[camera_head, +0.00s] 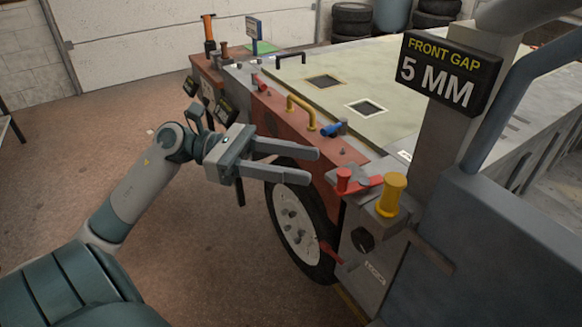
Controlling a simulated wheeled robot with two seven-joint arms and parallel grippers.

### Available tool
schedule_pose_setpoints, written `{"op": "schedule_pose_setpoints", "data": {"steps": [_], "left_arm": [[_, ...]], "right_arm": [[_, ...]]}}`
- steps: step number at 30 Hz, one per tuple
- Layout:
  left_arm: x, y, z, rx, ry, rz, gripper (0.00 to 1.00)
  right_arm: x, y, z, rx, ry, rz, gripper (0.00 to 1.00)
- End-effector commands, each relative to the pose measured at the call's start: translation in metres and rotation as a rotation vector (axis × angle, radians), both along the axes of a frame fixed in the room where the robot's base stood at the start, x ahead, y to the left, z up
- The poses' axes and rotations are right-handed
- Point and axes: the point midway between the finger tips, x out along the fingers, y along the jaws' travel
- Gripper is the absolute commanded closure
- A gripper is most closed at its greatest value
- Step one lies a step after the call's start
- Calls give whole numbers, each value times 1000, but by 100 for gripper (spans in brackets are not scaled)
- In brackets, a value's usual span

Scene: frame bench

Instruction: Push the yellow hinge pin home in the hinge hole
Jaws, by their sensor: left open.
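The yellow hinge pin (391,195) stands upright in the grey hinge block (386,220) at the right front corner of the bench. Its wide head shows above the block; how deep its shaft sits is hidden. My left gripper (313,166) is open and empty, its two fingers pointing right towards the pin. It is apart from the pin, to its left, over the wheel side of the bench. My right gripper is not in view.
A red knob with a lever (357,182) sits just left of the pin. A sign reading "FRONT GAP 5 MM" (449,73) hangs on a grey post to the right. A yellow handle (302,110) and blue fitting (335,129) stand on the bench edge. A wheel (296,218) is below.

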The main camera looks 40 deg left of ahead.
Motion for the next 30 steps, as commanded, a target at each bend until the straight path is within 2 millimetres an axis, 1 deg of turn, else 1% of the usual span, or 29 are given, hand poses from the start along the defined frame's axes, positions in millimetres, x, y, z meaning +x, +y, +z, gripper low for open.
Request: {"op": "schedule_pose_setpoints", "data": {"steps": [3,6,30], "left_arm": [[-3,6,-1,1,-1,0,56],[-4,8,0,0,-1,0,56],[-4,8,0,0,-1,0,56]], "right_arm": [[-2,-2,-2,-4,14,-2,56],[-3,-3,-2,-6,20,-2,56],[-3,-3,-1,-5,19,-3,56]]}}
